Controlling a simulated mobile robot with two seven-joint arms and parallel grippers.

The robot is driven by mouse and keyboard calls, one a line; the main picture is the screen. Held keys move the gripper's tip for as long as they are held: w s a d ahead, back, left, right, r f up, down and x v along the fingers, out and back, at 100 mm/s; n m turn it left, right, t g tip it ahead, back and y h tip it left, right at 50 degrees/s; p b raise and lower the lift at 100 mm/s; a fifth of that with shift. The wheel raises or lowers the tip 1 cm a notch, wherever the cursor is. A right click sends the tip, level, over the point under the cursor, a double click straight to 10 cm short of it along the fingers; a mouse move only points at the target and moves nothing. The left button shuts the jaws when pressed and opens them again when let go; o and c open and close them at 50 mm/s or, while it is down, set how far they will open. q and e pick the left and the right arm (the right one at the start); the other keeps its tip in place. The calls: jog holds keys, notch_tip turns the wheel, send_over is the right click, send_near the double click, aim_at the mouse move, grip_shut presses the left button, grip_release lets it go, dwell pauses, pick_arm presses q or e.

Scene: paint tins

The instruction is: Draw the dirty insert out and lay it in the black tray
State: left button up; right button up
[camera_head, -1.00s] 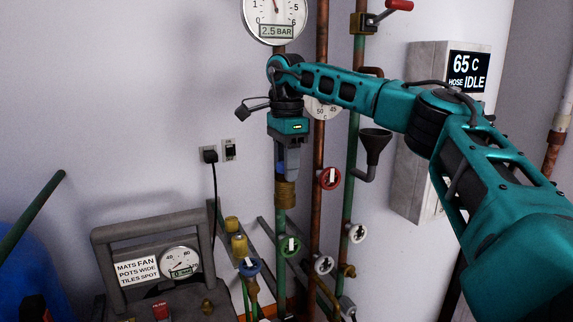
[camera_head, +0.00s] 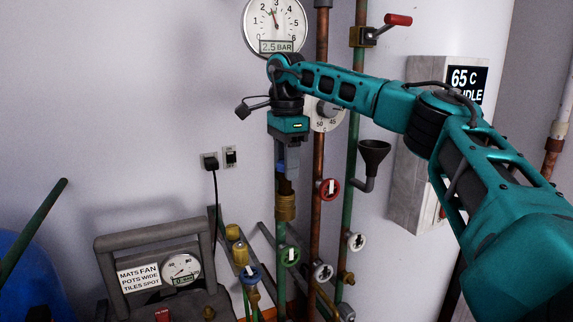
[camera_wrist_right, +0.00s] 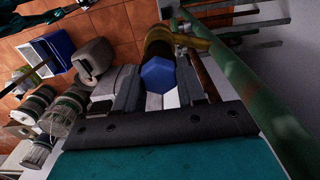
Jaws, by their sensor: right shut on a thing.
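My right gripper (camera_head: 287,172) points down in front of the pipes in the head view. It is shut on a blue hexagonal cap, seen end-on between the fingers in the wrist view (camera_wrist_right: 158,75); I take this as the head of the insert. A sliver of blue (camera_head: 280,167) also shows beside the fingers in the head view. The brass housing (camera_head: 285,207) is directly below the fingers, on the green pipe. The insert's body is mostly hidden, so I cannot tell how far it is out. I cannot make out the black tray. My left gripper is out of view.
Pipes with a red valve (camera_head: 328,189), a green valve (camera_head: 289,256) and a dark funnel (camera_head: 374,154) crowd close to the right gripper. A pressure gauge (camera_head: 276,25) hangs above. A blue bin (camera_wrist_right: 57,50) and several tins stand on the tiled floor.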

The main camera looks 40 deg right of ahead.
jog(key=shift+r, duration=1.2)
jog(key=shift+r, duration=0.2)
jog(key=shift+r, duration=1.9)
jog(key=shift+f, duration=0.1)
